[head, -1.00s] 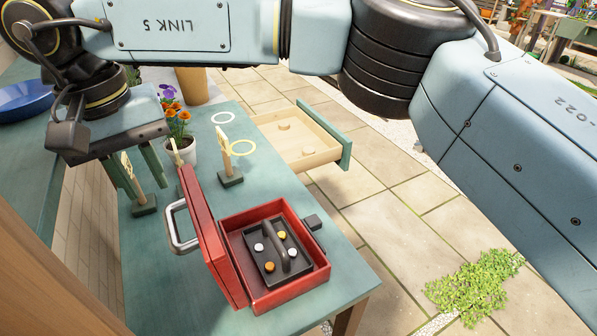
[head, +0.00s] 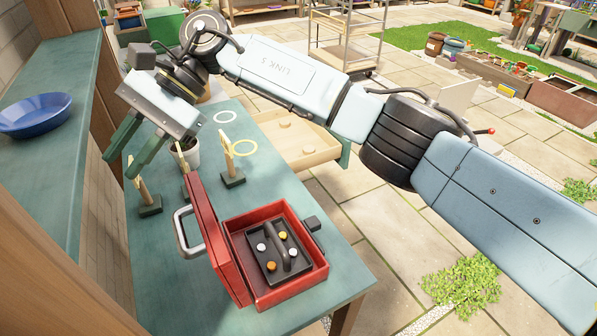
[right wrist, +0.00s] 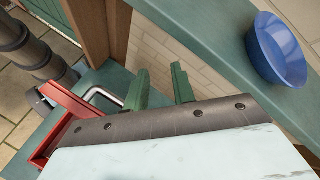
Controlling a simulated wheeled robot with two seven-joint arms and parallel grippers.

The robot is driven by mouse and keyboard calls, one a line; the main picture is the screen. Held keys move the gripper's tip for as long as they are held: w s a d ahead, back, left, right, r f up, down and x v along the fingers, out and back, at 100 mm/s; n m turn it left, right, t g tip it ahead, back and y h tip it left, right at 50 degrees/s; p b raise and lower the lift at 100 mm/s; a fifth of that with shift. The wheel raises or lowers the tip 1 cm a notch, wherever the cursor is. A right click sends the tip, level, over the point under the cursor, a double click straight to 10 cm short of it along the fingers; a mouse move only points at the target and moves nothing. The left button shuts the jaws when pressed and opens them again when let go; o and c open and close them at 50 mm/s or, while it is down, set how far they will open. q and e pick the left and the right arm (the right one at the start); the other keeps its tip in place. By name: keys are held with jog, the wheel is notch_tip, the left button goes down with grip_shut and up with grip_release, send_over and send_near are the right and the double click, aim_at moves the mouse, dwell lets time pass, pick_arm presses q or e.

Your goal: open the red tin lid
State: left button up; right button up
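The red tin (head: 290,291) stands on the green table with its red lid (head: 211,240) swung up on the left side, standing nearly upright. A metal handle (head: 184,235) sticks out from the lid. Inside the tin is a dark tray (head: 263,253) with a bar and several small white and orange knobs. My right gripper (head: 122,165) is open and empty, above and behind the lid, apart from it. In the right wrist view, its green fingers (right wrist: 159,88) are spread, with the lid (right wrist: 84,106) and handle to their left. My left gripper is not in view.
An open wooden drawer (head: 300,146) juts out at the table's right. A blue bowl (head: 38,115) sits on a shelf at left.

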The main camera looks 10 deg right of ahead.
jog(key=w+d+f+m+y, duration=0.1)
jog(key=w+m+y, duration=0.1)
jog(key=w+d+m+y+p, duration=0.1)
jog(key=w+m+y, duration=0.1)
jog(key=w+d+f+m+t+y+p, duration=0.1)
jog(key=w+d+m, duration=0.1)
jog(key=m, duration=0.1)
jog(key=shift+d+f+y, duration=0.1)
jog(key=shift+f+y, duration=0.25)
jog(key=shift+y, duration=0.05)
jog(key=w+d+f+m+t+p, duration=0.2)
jog(key=w+d+f+m+t, duration=0.1)
jog(key=d+f+m+t, duration=0.4)
jog(key=w+d+f+m+t+p, duration=0.2)
jog(key=w+d+f+m+t, duration=0.2)
jog(key=d+f+m+t, duration=0.4)
jog(key=d+f+m, duration=0.4)
jog(key=d+m, duration=0.3)
jog(key=d, duration=0.1)
jog(key=shift+f, duration=0.15)
